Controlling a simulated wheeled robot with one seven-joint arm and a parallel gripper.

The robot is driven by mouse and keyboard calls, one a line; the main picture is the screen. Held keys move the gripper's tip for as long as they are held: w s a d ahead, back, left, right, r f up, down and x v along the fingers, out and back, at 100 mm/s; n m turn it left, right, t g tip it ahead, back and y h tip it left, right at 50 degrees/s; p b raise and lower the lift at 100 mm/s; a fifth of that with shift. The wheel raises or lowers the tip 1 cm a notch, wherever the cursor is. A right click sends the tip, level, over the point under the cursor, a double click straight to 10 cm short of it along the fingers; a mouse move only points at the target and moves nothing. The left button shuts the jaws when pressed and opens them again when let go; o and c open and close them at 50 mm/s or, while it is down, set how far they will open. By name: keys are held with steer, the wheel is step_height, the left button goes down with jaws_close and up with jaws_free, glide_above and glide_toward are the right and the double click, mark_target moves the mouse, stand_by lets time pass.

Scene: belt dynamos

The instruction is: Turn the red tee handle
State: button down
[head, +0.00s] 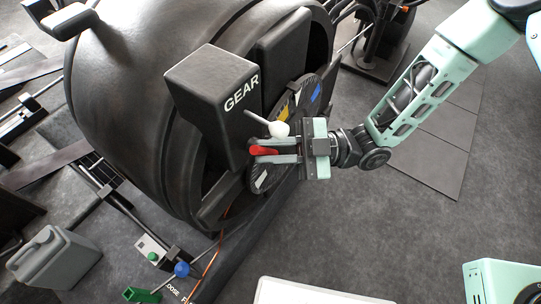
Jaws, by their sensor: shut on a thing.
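The red tee handle (263,151) shows as a small red piece at the front of the large dark machine, below the box marked GEAR. My gripper (272,151) reaches in from the right and is shut on the red handle, with its fingers on either side of it. The fingers hide much of the handle, so its full shape and its angle cannot be told. A round dark plate (288,113) with yellow and blue patches stands right behind the gripper. A white ball-ended lever (279,129) sits just above the fingers, very close to them.
The dark GEAR box (215,100) juts out left of the gripper. A blue knob (182,269) and a green part (141,295) are low at the left, near a grey canister (54,258). A white surface (310,293) lies at the bottom. Open floor is at right.

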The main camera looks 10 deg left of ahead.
steer(key=shift+w+d+f+m+t+y+b, duration=0.1)
steer(key=shift+m+t+y+b, duration=0.05)
steer(key=shift+m+y+b, duration=0.7)
steer(key=shift+w+f+m+t+y+b, duration=0.15)
steer(key=shift+m+y+b, duration=0.4)
steer(key=shift+m+b, duration=0.45)
steer(key=shift+s+r, duration=0.1)
steer(key=shift+r, duration=0.05)
steer(key=c, duration=1.4)
jaws_free()
steer(key=b+v, duration=0.3)
steer(key=v, duration=1.4)
steer(key=shift+d+f, duration=0.15)
steer(key=shift+f, duration=0.05)
